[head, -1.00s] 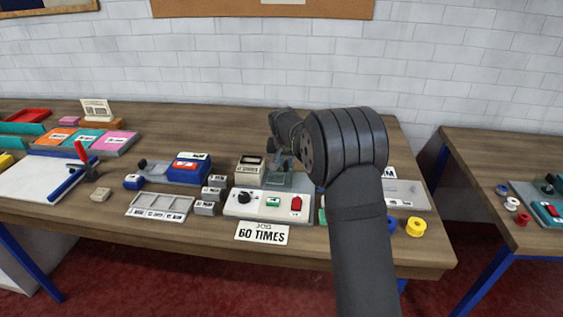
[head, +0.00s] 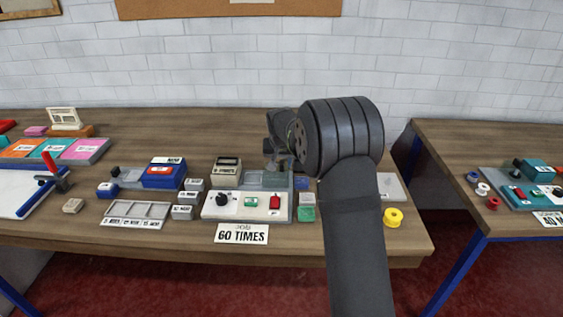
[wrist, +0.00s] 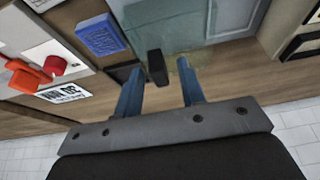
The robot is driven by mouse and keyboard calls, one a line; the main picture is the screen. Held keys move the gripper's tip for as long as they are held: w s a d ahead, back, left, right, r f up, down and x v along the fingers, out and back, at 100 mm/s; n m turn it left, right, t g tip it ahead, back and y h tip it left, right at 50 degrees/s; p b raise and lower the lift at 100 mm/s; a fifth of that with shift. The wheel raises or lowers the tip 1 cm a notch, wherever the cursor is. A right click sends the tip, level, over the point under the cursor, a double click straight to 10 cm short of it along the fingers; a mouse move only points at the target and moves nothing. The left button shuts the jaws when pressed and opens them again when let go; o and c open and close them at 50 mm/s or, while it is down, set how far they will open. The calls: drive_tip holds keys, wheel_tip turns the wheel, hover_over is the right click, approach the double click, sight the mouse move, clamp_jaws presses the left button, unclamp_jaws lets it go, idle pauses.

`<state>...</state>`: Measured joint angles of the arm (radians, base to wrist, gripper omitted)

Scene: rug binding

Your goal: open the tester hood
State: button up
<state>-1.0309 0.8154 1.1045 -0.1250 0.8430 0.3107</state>
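The tester (head: 232,207) is a white box with a black knob, a green display and a red switch, near the front edge of the bench. Its see-through grey-green hood (head: 275,180) is behind the panel, partly hidden by my arm. In the wrist view the hood (wrist: 185,20) appears as a clear pane with a small black handle (wrist: 157,66) at its edge. My gripper (wrist: 160,82) is open, its two blue-grey fingers apart. The handle lies just ahead of the gap between the fingertips, and I cannot tell whether they touch it. In the head view my gripper (head: 274,158) is over the hood.
Small grey blocks (head: 184,212) and a tray (head: 135,213) are to the left. A yellow ring (head: 394,217) lies right of my arm. A second bench (head: 510,145) stands at right. The bench behind is mostly clear.

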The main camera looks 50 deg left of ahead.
drive_tip(key=shift+r, duration=0.1)
drive_tip(key=v, duration=1.7)
drive_tip(key=shift+r, duration=0.1)
drive_tip(key=x, duration=1.7)
drive_tip(key=shift+f, duration=0.2)
drive_tip(key=v, duration=1.7)
drive_tip(key=shift+r, duration=0.2)
